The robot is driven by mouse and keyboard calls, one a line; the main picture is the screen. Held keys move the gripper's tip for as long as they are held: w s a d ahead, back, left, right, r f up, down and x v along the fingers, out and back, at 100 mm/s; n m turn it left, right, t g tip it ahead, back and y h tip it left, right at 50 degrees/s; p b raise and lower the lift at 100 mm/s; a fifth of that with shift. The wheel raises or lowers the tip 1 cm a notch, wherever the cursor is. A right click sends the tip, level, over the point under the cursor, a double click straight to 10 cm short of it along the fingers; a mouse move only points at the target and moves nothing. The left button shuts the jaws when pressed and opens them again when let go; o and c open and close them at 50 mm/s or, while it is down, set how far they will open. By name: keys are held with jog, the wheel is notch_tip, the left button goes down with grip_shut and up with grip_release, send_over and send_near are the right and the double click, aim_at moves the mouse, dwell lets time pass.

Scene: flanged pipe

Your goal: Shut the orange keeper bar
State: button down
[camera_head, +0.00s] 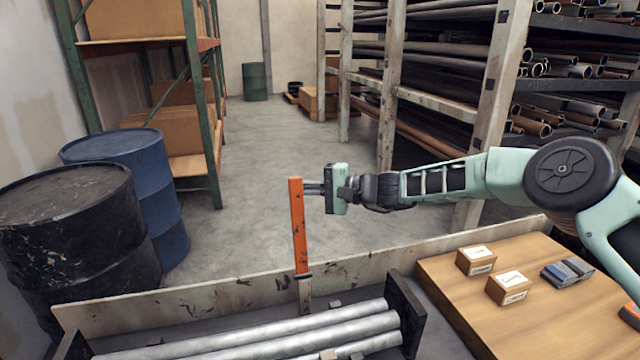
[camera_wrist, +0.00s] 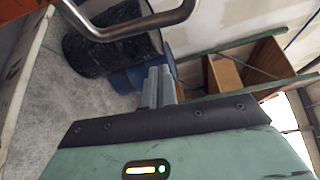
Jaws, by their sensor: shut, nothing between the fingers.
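In the wrist view the shut fingers (camera_wrist: 160,84) show in the middle. A bent metal handle (camera_wrist: 135,28) and a strip of orange (camera_wrist: 18,20) show above and left of them.
Several grey pipes (camera_head: 270,335) lie in a rack with dark end plates (camera_head: 405,310). A wooden table (camera_head: 450,285) at right carries two small boxes (camera_head: 477,260) and a grey-blue item (camera_head: 567,271). Black (camera_head: 70,235) and blue (camera_head: 150,190) drums stand at left.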

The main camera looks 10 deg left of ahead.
jog(key=shift+s+d+r+p, duration=0.2)
jog(key=shift+s+p, duration=0.2)
jog(key=shift+s, duration=0.6)
jog(key=shift+s+d+r+p, duration=0.15)
jog(key=shift+s+p, duration=0.25)
jog(key=shift+s, duration=0.55)
jog(key=shift+s+f+b, duration=0.1)
jog(key=shift+b, duration=0.6)
